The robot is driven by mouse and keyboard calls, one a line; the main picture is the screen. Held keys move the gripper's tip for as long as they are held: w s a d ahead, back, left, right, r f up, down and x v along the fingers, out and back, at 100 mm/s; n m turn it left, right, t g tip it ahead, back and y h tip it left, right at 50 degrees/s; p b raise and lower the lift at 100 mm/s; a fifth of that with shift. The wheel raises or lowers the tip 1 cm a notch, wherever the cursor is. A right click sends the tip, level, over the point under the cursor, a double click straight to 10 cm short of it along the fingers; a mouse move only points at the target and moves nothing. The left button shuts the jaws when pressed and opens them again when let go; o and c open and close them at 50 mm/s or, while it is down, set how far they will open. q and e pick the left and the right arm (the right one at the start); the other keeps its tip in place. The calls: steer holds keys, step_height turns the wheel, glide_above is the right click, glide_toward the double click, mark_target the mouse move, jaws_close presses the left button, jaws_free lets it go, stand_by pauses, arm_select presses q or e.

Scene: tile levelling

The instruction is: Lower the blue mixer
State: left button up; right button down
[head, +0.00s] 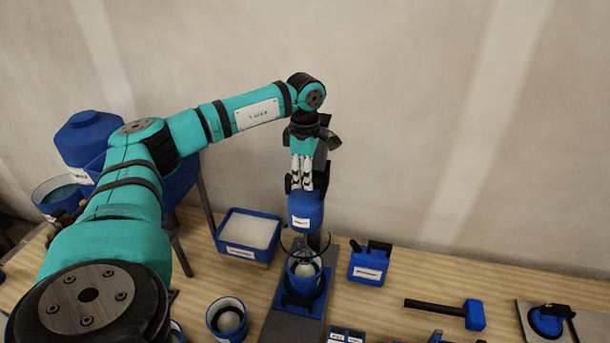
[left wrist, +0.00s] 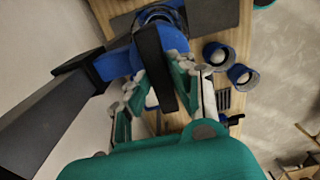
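The blue mixer (head: 306,211) has a blue head with a white label and stands on a dark base at the back of the bench. Its wire whisk hangs at the rim of a blue bucket (head: 292,283) with pale content; how deep it reaches is unclear. My left gripper (head: 302,186) points down at the top of the mixer head. In the left wrist view the fingers (left wrist: 156,73) close in on both sides of the mixer's black bar (left wrist: 153,60) and appear to touch it. My right gripper is out of view.
A labelled blue tray of white material (head: 230,252) is left of the mixer. A blue container (head: 369,264) stands to its right, with a blue mallet (head: 472,315) beyond. Another bucket (head: 213,325) is in front. The wall is close behind.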

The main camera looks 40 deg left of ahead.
mark_target(305, 213)
arm_select(q)
jaws_close()
step_height(305, 213, down, 13)
steer(key=b, duration=0.8)
steer(key=shift+s, duration=0.1)
steer(key=o, duration=0.7)
jaws_free()
steer(key=shift+o, duration=0.2)
